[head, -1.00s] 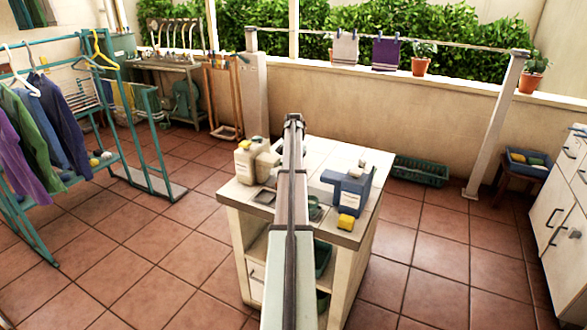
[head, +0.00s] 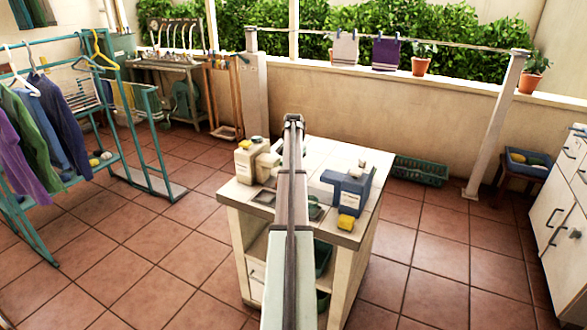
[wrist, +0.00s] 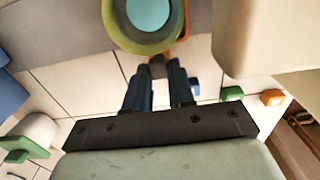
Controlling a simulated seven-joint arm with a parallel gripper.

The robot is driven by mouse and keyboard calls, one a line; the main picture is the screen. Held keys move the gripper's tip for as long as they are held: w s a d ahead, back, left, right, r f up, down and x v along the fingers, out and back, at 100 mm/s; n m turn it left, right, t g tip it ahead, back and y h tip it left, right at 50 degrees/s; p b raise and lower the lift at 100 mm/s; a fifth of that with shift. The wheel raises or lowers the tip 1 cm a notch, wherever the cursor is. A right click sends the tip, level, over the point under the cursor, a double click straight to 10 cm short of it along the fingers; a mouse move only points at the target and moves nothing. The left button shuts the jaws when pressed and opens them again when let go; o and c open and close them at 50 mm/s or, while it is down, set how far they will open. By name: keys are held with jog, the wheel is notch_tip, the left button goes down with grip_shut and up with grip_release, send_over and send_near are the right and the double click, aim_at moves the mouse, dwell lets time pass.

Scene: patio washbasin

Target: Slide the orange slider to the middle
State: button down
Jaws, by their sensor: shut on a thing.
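In the wrist view, my gripper (wrist: 159,72) has its two dark blue fingers close together, with a narrow gap between them. A separate small orange block (wrist: 272,97) lies to the right, apart from the fingers. In the head view, my arm hides the fingertips and whatever they hold above the white-tiled stand.
A green block (wrist: 232,93) lies right of the fingers. A large beige body (wrist: 268,38) fills the upper right of the wrist view. On the tiled stand (head: 330,150), a beige dispenser (head: 248,162) is left of my arm, with a blue dispenser (head: 352,192) and yellow block (head: 346,222) right.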

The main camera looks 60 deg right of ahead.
jog(key=s, duration=0.6)
dwell(0.3)
jog(key=c, duration=1)
grip_release()
jog(key=shift+o, duration=0.2)
jog(key=shift+r, duration=0.1)
notch_tip(320, 180, up, 14)
jog(key=shift+f, duration=0.2)
